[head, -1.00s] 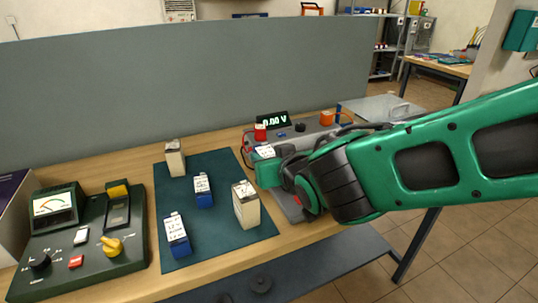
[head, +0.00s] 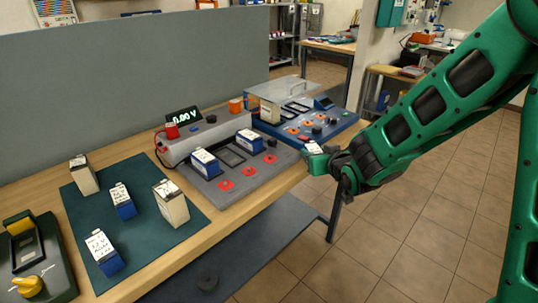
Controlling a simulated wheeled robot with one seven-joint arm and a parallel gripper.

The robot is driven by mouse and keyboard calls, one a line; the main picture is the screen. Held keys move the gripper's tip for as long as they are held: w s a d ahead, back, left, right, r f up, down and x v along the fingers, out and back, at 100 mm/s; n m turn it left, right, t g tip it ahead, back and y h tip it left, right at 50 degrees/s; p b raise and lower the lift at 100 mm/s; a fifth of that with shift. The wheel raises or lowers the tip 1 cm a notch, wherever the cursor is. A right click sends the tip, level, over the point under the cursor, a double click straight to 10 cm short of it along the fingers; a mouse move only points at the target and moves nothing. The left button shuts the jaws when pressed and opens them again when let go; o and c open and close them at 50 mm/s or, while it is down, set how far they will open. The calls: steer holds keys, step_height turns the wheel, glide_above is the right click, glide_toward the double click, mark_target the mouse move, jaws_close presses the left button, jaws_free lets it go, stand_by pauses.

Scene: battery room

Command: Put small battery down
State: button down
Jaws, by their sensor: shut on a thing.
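My gripper (head: 327,158) is at the front right of the bench, near its front edge. It is shut on a small battery (head: 314,149), of which a white labelled top shows; the rest is mostly hidden by the gripper. The battery is just beside the front right of the grey test station (head: 245,178) and close to the blue station (head: 345,118). I cannot tell whether it touches anything below.
The grey station carries two blue batteries (head: 205,163) (head: 249,142) and red buttons. A cream battery (head: 270,110) stands at the blue station near a raised clear cover (head: 290,88). Several batteries stand on the teal mat (head: 143,237). A voltage display (head: 184,121) reads 0.00 V.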

steer(key=w+d+f+m+h, duration=0.1)
steer(key=w+d, duration=0.4)
steer(key=d, duration=0.6)
steer(key=w+d+f+m+h, duration=0.2)
steer(key=w+d+f, duration=0.3)
steer(key=d, duration=0.5)
steer(key=shift+w+d+m+t+h, duration=0.3)
steer(key=shift+w+d+h, duration=0.15)
steer(key=shift+h, duration=0.15)
